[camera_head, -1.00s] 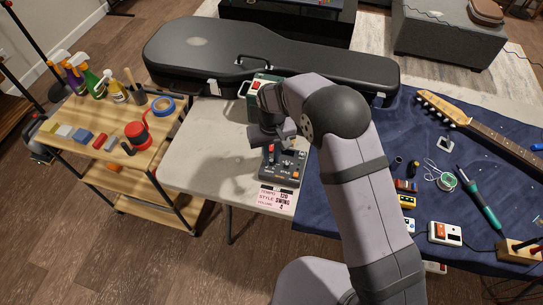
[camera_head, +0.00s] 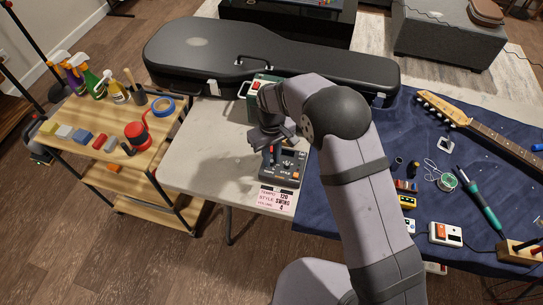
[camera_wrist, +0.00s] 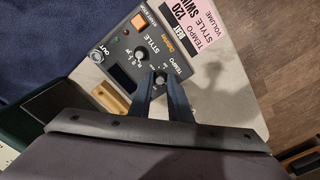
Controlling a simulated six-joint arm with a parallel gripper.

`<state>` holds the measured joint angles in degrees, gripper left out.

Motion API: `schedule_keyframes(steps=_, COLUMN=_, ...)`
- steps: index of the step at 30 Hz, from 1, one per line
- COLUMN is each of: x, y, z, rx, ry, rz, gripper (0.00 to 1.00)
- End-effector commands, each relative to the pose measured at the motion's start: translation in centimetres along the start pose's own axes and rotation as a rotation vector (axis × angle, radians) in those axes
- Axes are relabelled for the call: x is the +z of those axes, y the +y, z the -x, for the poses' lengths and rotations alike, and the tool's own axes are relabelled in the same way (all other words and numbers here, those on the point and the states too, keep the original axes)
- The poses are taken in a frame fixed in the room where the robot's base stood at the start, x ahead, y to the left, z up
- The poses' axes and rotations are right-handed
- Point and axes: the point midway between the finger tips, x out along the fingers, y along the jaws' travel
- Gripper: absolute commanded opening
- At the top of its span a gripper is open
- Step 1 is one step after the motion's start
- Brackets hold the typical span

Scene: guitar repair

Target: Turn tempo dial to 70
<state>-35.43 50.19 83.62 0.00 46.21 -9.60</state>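The drum machine (camera_head: 291,166) is a dark box with knobs on the white table; its near edge carries labels. The wrist view shows its dark face (camera_wrist: 122,72) with "STYLE" and "TEMPO" markings. The tempo dial (camera_wrist: 161,79) is a small dark knob beside the "TEMPO" label. My gripper (camera_wrist: 161,84) has its two dark fingers apart, one on each side of the dial; I cannot tell whether they touch it. In the head view my gripper (camera_head: 273,154) hangs over the machine's left part and hides the dial. A pink card (camera_head: 275,199) reads tempo 120, style swing.
The style knob (camera_wrist: 141,53) sits close beside the fingers. A green box (camera_head: 257,86) stands behind the machine, before the black guitar case (camera_head: 220,58). Pedals and tools lie on the blue cloth (camera_head: 335,205) at right. The table's left part (camera_head: 200,160) is clear.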

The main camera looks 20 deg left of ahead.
Motion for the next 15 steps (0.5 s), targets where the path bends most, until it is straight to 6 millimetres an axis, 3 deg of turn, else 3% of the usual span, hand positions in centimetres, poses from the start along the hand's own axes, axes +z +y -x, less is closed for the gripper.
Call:
schedule_keyframes(steps=2, x=-0.03, y=0.01, z=0.06, rx=0.000, ry=0.001, rz=0.000, gripper=0.35)
schedule_keyframes(steps=15, x=-0.10, y=0.02, z=0.76, rx=0.001, ry=0.003, rz=-0.001, gripper=0.35)
